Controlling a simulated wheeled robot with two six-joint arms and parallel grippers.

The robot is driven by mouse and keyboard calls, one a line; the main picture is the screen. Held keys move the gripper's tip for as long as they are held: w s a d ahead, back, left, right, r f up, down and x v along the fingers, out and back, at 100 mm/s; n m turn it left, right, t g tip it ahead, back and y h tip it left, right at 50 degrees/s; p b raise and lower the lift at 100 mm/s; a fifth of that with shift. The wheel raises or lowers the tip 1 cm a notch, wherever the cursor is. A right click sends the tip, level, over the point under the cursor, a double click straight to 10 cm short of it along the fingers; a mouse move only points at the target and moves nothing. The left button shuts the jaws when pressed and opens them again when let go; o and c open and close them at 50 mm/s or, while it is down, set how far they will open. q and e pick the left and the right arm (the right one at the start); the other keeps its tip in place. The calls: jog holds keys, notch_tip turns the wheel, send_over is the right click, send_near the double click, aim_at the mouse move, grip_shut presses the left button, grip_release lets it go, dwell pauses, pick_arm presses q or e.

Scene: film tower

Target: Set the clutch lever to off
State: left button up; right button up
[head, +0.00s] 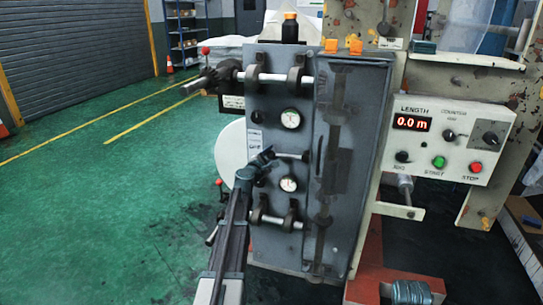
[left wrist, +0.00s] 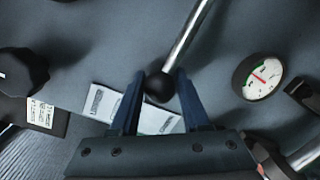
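The clutch lever is a thin metal rod (head: 291,156) with a black ball knob on its end. It points left across the middle of the grey machine panel (head: 268,101). In the left wrist view its black knob (left wrist: 159,86) sits between the two blue fingers, with the rod running up and to the right. My left gripper (head: 263,157) reaches up from below and its fingers (left wrist: 160,82) close in on both sides of the knob, seemingly touching it. In the head view the gripper hides the knob. A white label (left wrist: 148,115) is partly covered by the fingers. My right gripper is out of view.
Round gauges sit above (head: 290,119) and below (head: 288,184) the lever. Shafts with clamps stick out at the upper (head: 265,77) and lower (head: 270,219) panel. A control box (head: 449,133) reading 0.0 m stands to the right. The green floor at left is clear.

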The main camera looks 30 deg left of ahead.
pick_arm(q)
jog(key=o, duration=0.4)
jog(key=shift+c, duration=0.2)
jog(key=s+d, duration=0.1)
jog(key=s, duration=1.2)
jog(key=shift+s+d+r+p, duration=0.3)
jog(key=shift+d+r+p, duration=0.1)
